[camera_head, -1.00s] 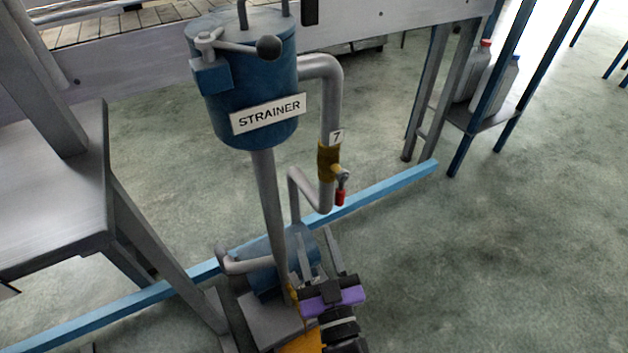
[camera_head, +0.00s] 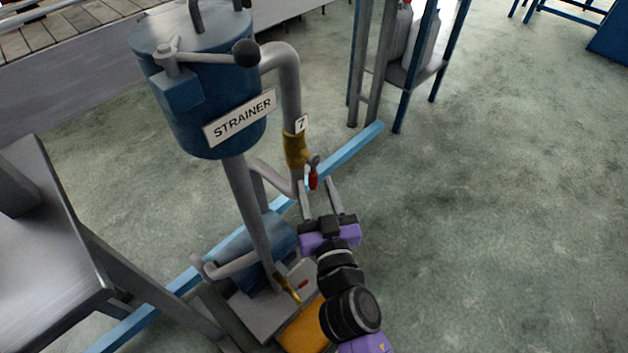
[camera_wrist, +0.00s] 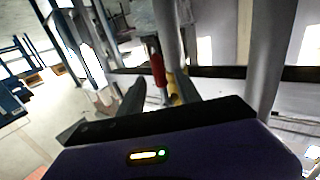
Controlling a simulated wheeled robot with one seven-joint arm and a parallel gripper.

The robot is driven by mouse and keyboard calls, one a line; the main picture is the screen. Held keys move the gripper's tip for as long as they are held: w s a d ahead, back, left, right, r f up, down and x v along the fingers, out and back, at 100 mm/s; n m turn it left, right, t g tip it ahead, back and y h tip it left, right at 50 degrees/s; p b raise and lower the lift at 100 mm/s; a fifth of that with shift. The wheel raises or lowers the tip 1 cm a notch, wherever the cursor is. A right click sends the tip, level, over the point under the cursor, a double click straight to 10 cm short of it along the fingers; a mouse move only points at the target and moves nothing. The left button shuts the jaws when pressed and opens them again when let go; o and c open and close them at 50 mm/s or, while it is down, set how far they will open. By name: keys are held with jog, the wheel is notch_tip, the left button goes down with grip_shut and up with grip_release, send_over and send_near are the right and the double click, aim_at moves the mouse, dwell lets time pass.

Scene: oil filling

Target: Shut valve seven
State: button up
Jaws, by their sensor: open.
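Valve seven is a brass valve body (camera_head: 295,150) on the grey pipe beside the strainer, under a white tag marked 7 (camera_head: 301,124). Its red lever (camera_head: 313,179) points down, roughly along the pipe. In the wrist view the red lever (camera_wrist: 158,69) stands upright ahead of my fingers, near the gap between them. My gripper (camera_head: 317,184) is open, with its two fingers reaching toward the lever from below. In the wrist view the fingers (camera_wrist: 159,84) are apart with nothing held. I cannot tell whether either finger touches the lever.
The blue strainer tank (camera_head: 205,90) with a black-knobbed handle stands left of the valve. A lower brass valve (camera_head: 287,288) sits near the base plate. A light blue floor rail (camera_head: 345,153) passes behind. A rack with jugs (camera_head: 405,70) stands beyond; floor at right is clear.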

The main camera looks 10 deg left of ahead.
jog(key=shift+x, duration=0.95)
grip_shut()
dwell(0.8)
